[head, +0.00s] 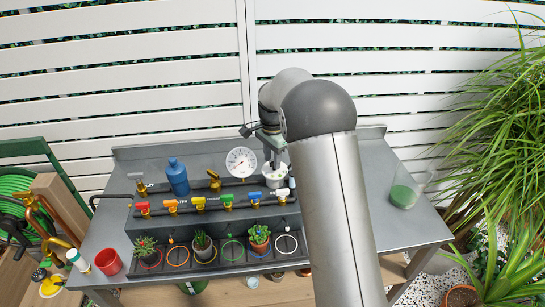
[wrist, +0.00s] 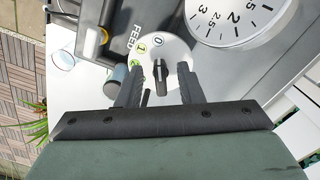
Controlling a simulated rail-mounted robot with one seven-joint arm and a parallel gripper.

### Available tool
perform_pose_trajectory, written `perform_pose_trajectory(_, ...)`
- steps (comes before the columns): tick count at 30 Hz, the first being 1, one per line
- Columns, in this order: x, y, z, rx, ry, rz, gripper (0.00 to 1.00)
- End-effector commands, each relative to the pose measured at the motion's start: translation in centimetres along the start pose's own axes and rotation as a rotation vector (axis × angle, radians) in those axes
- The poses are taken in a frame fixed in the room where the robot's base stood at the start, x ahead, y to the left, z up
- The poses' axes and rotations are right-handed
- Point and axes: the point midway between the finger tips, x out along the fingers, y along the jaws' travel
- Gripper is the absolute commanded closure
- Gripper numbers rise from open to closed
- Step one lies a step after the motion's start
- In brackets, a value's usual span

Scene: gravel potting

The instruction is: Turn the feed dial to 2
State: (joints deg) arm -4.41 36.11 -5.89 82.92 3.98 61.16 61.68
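The feed dial is a white round plate with the word FEED; in the wrist view (wrist: 176,48) its black knob (wrist: 160,76) stands at the middle. The marks 0 and 1 show near its upper edge, and a small green mark at the left is too small to read. The knob's narrow end seems to point up towards the 0. My gripper (wrist: 160,74) is open, one finger on each side of the knob, with gaps visible; contact cannot be seen. In the head view the dial (head: 275,181) is partly hidden below my gripper (head: 269,150).
A large white gauge (head: 241,161) stands close beside the dial, also at the upper right of the wrist view (wrist: 234,20). A blue bottle (head: 177,177), a pipe with coloured valves (head: 199,203) and potted plants are to the left. A clear jug (head: 404,195) stands right.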

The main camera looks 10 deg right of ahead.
Motion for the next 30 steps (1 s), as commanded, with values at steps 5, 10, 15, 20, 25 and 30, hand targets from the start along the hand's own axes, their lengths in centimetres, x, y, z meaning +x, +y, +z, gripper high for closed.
perform_pose_trajectory(5, -0.03, 0.01, -0.01, 0.000, 0.000, 0.000, 1.00)
perform_pose_trajectory(10, -0.05, 0.01, -0.01, -0.001, 0.000, 0.000, 1.00)
perform_pose_trajectory(15, -0.03, 0.03, -0.02, -0.027, 0.000, 0.000, 1.00)
perform_pose_trajectory(20, 0.00, 0.11, -0.06, -0.094, 0.000, 0.000, 1.00)
perform_pose_trajectory(25, 0.00, 0.22, -0.10, -0.215, 0.000, -0.001, 1.00)
perform_pose_trajectory(30, -0.02, 0.33, -0.14, -0.373, 0.001, -0.002, 1.00)
